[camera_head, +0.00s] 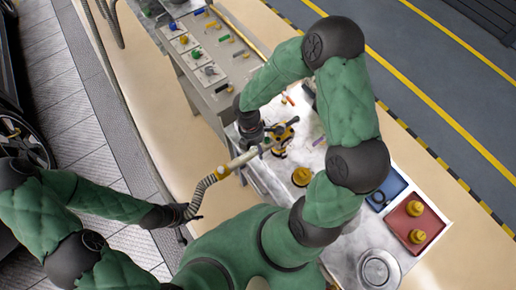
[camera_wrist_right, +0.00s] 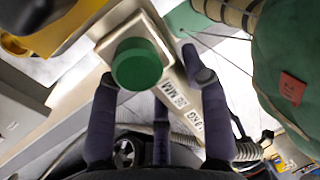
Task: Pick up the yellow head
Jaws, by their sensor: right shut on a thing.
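A yellow and black head (camera_head: 283,133) sits over the light worktop, in the middle of the head view. A beige bar (camera_head: 245,157) reaches close to it, with a grey corrugated hose (camera_head: 202,190) behind. My right gripper (camera_head: 262,134) is beside the yellow head at the bar's end. In the right wrist view its fingers (camera_wrist_right: 150,75) close around the lettered beige bar (camera_wrist_right: 178,95) with a green round cap (camera_wrist_right: 137,63). Part of a yellow thing (camera_wrist_right: 15,45) shows at upper left. My left gripper (camera_head: 182,213) is by the hose's lower end; its fingers are unclear.
Another yellow piece (camera_head: 301,176) stands on the worktop. Two yellow pieces (camera_head: 415,208) lie in a red tray (camera_head: 400,226), next to a blue tray (camera_head: 393,184). A round metal dish (camera_head: 377,268) is at the front. Small parts lie on a grey bench (camera_head: 222,70).

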